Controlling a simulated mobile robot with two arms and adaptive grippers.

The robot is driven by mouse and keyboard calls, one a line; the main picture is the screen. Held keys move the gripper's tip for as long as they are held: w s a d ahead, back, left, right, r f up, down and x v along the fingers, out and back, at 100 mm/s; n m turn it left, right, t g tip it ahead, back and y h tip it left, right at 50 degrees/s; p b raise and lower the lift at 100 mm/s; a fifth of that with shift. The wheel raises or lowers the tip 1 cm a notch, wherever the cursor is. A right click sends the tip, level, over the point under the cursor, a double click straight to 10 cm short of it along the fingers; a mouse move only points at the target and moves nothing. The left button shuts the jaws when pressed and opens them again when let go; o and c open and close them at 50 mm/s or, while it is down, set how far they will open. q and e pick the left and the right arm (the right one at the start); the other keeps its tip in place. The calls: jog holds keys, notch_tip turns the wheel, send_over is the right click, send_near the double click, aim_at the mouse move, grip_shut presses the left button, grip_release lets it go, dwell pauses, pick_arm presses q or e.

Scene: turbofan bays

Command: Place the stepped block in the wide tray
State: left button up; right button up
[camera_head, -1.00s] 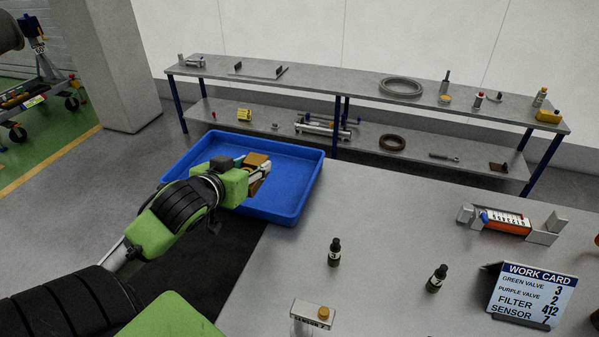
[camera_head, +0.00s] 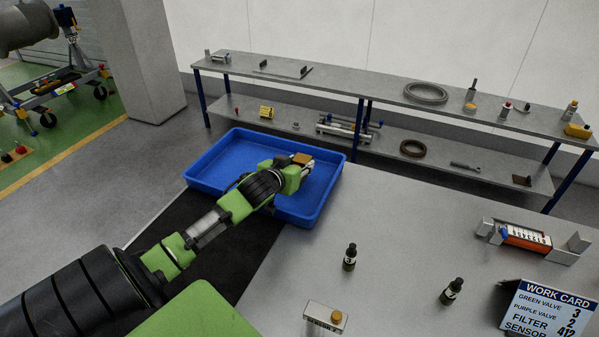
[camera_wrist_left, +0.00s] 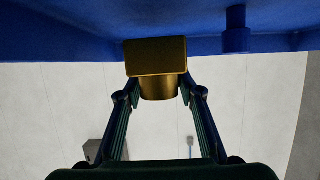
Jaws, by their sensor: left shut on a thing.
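The stepped block (camera_head: 302,158) is brass-coloured. In the left wrist view the block (camera_wrist_left: 156,56) shows a rectangular part with a narrower round part at the fingers. My left gripper (camera_head: 307,165) is shut on it, over the right part of the wide blue tray (camera_head: 215,160). The tray's blue surface (camera_wrist_left: 70,28) fills the top of the wrist view, close to the block; I cannot tell whether they touch. The forearm hides part of the tray floor. The right gripper is not in view.
A grey table (camera_head: 400,235) adjoins the tray on the right, with two dark bottles (camera_head: 350,257) (camera_head: 451,291), a work card (camera_head: 545,312) and an orange-filled fixture (camera_head: 525,238). A two-level shelf (camera_head: 350,90) with several parts stands behind. The tray's left floor looks clear.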

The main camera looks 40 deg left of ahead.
pick_arm(q)
jog(key=shift+w+f+p, duration=0.1)
jog(key=shift+f+p, duration=0.25)
jog(key=shift+f, duration=1.3)
jog(key=o, duration=1.4)
jog(key=shift+f, duration=0.15)
jog(key=v, duration=1.2)
jog(key=shift+r+b, duration=0.25)
jog(key=shift+b, duration=0.05)
